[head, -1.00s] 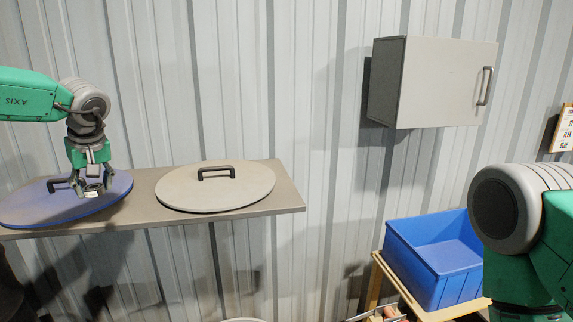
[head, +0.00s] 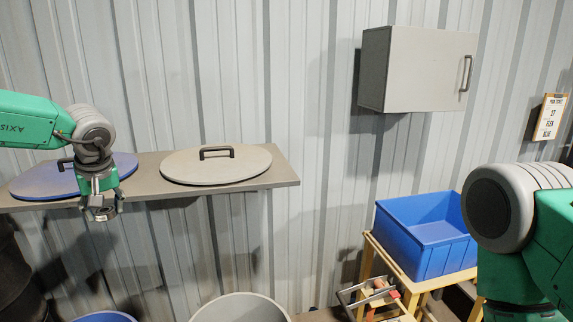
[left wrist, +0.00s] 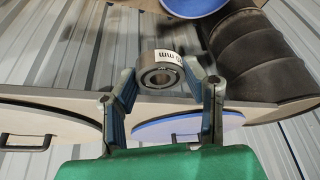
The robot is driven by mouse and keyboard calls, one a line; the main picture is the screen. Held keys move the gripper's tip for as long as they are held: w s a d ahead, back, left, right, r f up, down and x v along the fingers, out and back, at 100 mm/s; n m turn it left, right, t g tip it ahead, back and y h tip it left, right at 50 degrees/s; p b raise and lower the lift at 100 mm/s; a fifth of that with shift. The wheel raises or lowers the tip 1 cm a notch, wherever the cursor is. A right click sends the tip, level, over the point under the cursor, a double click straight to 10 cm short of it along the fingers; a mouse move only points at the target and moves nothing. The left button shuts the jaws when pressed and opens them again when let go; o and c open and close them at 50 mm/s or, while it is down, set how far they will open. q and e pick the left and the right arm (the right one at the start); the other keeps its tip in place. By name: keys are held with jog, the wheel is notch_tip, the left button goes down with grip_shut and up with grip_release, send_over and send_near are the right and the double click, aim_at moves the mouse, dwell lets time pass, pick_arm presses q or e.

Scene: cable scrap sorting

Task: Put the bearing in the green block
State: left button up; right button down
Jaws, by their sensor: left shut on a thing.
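The bearing (left wrist: 160,77) is a grey metal ring with a dark bore and a white label reading "MM". My left gripper (left wrist: 163,85) is shut on it, with a blue-padded finger at each side. In the head view my left gripper (head: 101,207) hangs fingers down in front of the shelf, with the bearing only small and dark at its tips. My right arm shows at the right, but its gripper is out of view. I see no green block in either view.
A shelf (head: 240,186) carries a blue lid (head: 38,184) and a beige lid (head: 218,170). Below are a beige bin (head: 240,304), a blue rim (head: 104,317) and dark barrel (left wrist: 258,62). At right are a blue crate (head: 412,248), a wall cabinet (head: 415,70) and a tray of pieces (head: 378,296).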

pick_arm(q)
jog(key=s+d+f+m+h+b, duration=0.1)
jog(key=s+d+f+m+b, duration=0.2)
jog(key=s+f, duration=0.5)
jog(key=s+d+f+m+h+b, duration=0.1)
jog(key=s+d+f+m+b, duration=0.1)
jog(key=s+d+f+b, duration=0.3)
jog(key=s+d+f+m+t+h+b, duration=0.1)
jog(key=s+d+f+m+b, duration=0.2)
jog(key=s+d+f, duration=0.6)
jog(key=s+f+b, duration=0.2)
jog(key=s+f, duration=0.1)
jog(key=f, duration=0.5)
jog(key=shift+d+f+m, duration=0.2)
jog(key=shift+f+m, duration=0.1)
